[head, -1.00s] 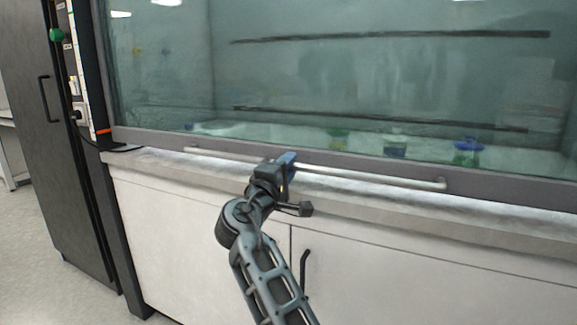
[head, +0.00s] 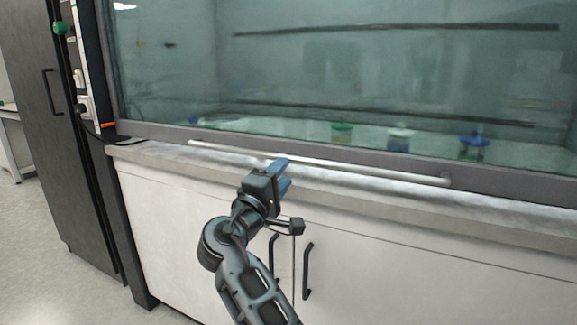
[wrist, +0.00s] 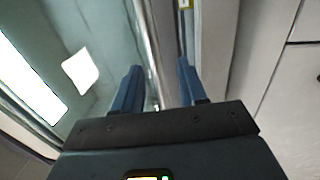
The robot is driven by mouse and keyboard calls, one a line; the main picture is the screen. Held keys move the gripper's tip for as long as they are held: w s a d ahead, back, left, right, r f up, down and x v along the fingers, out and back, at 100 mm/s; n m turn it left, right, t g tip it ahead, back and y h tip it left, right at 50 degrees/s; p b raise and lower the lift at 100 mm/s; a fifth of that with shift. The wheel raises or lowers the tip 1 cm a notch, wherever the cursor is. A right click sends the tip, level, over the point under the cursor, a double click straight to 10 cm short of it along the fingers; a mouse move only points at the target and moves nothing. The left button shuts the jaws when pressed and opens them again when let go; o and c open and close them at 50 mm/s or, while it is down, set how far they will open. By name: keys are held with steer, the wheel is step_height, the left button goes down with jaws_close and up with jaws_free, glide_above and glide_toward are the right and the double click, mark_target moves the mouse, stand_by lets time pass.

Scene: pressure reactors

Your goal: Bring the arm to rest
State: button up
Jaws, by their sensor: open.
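My gripper (head: 284,172) is in front of the fume hood, near the long white handle bar (head: 320,163) on the lower frame of the sash. Its blue fingers are apart with nothing held. In the wrist view my gripper (wrist: 158,84) shows both fingers spread, with the bar (wrist: 150,50) running between their directions, beyond the fingertips. I cannot tell the exact gap between the fingers and the bar. My arm reaches up from the bottom of the head view, bent at the elbow.
The glass sash (head: 380,70) is down, with green, white and blue-lidded containers behind it. A grey counter ledge (head: 150,153) runs below, above white cabinet doors (head: 400,260) with black handles (head: 307,271). A dark cabinet (head: 60,160) stands at left. Floor shows at lower left.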

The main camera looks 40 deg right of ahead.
steer(key=shift+v, duration=1)
